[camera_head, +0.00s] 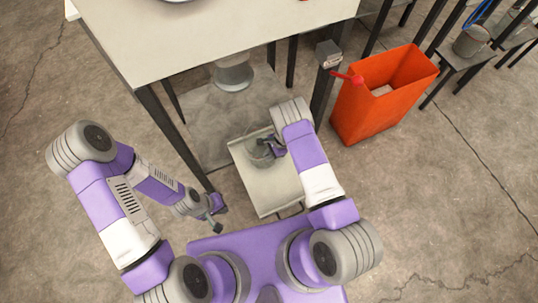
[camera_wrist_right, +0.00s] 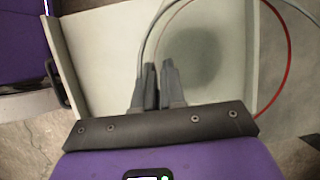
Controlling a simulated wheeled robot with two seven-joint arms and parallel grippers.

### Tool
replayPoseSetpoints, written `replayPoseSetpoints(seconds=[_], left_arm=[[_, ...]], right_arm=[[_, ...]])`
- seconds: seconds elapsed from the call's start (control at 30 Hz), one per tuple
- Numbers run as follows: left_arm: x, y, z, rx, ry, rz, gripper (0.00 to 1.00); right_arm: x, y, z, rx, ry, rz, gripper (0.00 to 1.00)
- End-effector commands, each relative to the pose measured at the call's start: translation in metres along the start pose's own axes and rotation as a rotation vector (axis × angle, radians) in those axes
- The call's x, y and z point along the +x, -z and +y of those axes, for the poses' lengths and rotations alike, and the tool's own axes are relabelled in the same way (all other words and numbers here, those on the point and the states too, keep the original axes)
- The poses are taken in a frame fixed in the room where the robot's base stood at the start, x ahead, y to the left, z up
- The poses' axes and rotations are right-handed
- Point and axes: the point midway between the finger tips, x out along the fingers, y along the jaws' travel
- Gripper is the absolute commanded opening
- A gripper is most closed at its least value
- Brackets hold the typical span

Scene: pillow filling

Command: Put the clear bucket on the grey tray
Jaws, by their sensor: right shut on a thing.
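The grey tray (camera_head: 278,192) is a shallow rectangle at the middle of the head view, and its pale surface fills much of the right wrist view (camera_wrist_right: 95,50). The clear bucket (camera_head: 259,153) is small and see-through, over the far part of the tray. Thin curved grey and red lines cross the wrist view around a dark round shadow. My right gripper (camera_head: 275,147) is shut on the bucket; its fingers (camera_wrist_right: 150,85) are close together. I cannot tell whether the bucket touches the tray. My left gripper (camera_head: 217,222) hangs left of the tray, its jaws too small to read.
A large white-topped table (camera_head: 215,35) with dark legs stands beyond the tray. A pale round object (camera_head: 234,75) is beneath it. An orange bin (camera_head: 355,115) with a red-handled item on its rim stands to the right. Concrete floor is open at the lower right.

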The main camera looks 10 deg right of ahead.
Motion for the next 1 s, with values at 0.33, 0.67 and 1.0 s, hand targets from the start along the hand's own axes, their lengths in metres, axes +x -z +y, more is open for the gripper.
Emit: replayPoseSetpoints(seconds=[0.33,0.67,1.0], left_arm=[[0.002,0.000,-0.001,0.000,0.000,0.000,0.00],[-0.002,0.000,0.001,0.000,0.000,0.000,0.00],[-0.025,-0.001,0.009,0.000,0.000,0.000,0.00]], right_arm=[[0.002,0.001,0.000,0.000,0.000,0.000,0.35],[-0.002,-0.001,0.000,0.000,0.000,0.000,0.35],[-0.070,-0.001,-0.002,0.000,0.003,0.001,0.35]])
